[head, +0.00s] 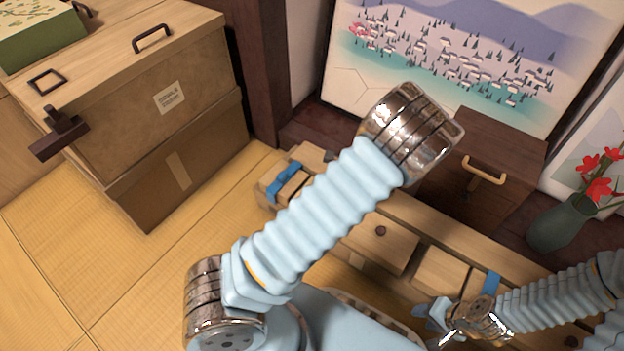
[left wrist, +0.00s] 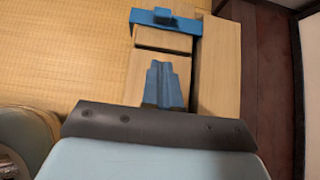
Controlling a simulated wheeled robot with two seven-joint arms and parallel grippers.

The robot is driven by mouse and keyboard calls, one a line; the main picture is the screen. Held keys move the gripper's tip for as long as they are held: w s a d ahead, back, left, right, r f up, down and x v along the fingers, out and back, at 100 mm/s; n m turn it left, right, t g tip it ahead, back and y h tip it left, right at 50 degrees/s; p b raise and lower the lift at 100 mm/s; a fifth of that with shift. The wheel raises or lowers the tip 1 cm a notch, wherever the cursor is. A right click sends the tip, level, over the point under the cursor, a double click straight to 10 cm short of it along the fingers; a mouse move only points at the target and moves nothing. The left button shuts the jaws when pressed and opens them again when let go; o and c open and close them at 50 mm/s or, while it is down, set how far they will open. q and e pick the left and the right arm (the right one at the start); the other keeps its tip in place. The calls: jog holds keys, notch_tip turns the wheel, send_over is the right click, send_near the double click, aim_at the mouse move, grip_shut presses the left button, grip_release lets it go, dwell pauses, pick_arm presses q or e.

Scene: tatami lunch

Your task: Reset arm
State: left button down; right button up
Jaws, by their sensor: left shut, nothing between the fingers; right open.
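My left gripper (left wrist: 166,82) shows in the left wrist view with its blue fingers together and nothing between them. It is over a light wooden piece (left wrist: 215,70) that has a blue bracket (left wrist: 165,22) at its far end. In the head view my left arm rises across the middle, and its gripper is not visible there. My right gripper (head: 430,322) is at the lower right of the head view, open and empty, in front of the low wooden drawer unit (head: 380,240). Its fingertips are small and partly hard to make out.
Wooden boxes (head: 190,65) stand on the tatami (head: 60,250) at left, with a green box (head: 40,40) on top. A dark brown cabinet (head: 500,150), a vase (head: 560,225) with red flowers and a painted panel (head: 450,60) are behind. Tatami at lower left is clear.

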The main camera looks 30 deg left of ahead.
pick_arm(q)
jog(key=shift+d+r, duration=0.2)
dwell(0.4)
jog(key=s+d+f+n+g+h+p, duration=0.25)
jog(key=s+d+n+h+p, duration=0.2)
jog(key=s, duration=0.25)
jog(key=s+d+f+n+g+h+p, duration=0.1)
jog(key=s+d+f+n+h+p, duration=0.3)
jog(key=s, duration=0.3)
jog(key=s+d+r+n+t+h+p, duration=0.1)
jog(key=d+r+n+t+h+p, duration=0.2)
jog(key=n, duration=0.9)
jog(key=d+r+h, duration=0.2)
jog(key=d+r, duration=0.1)
jog(key=shift+s+d+r+t, duration=0.2)
jog(key=shift+t, duration=0.15)
